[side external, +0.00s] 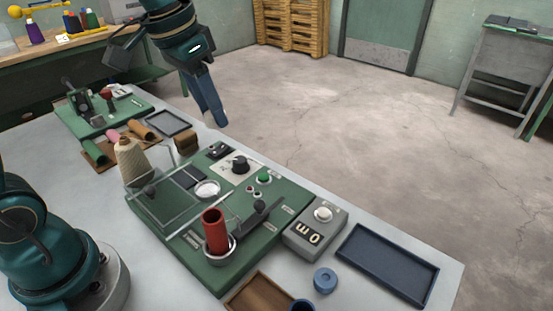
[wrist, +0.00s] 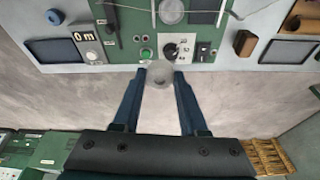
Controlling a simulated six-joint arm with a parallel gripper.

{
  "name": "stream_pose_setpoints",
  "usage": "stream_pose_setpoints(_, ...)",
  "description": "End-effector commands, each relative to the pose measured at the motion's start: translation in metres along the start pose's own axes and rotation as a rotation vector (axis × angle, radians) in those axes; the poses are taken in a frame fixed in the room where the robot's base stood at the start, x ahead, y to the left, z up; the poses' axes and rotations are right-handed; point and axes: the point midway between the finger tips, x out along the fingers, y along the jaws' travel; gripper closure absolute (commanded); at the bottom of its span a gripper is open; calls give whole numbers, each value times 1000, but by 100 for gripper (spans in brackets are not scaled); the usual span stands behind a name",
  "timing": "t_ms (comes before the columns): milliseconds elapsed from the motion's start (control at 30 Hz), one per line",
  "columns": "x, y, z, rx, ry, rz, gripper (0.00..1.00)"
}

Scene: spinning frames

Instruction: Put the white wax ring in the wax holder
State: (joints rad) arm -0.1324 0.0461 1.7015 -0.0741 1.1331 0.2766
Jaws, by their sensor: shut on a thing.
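My gripper (wrist: 160,78) is shut on a pale, translucent ring with a small centre hole, the white wax ring (wrist: 158,81), held between the fingertips in the wrist view. In the side view my gripper (side external: 217,122) hangs above and beyond the far edge of the green machine, and the ring cannot be made out there. A round whitish dish on the green machine (side external: 152,207), which looks like the wax holder (side external: 207,188), sits near its middle, apart from my gripper. The dish also shows at the top of the wrist view (wrist: 171,12).
A red cylinder (side external: 215,230) stands in a metal cup at the machine's front. A clear guard (side external: 165,205), thread cone (side external: 131,160) and black knob (side external: 240,164) rise nearby. A grey display box (side external: 314,228), blue ring (side external: 325,280) and blue tray (side external: 388,264) lie right.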

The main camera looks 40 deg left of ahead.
Motion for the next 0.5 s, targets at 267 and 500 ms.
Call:
stream_pose_setpoints(267,-1,-13,40,-110,0,-30,100)
stream_pose_setpoints(500,-10,-12,39,-118,5,-34,100)
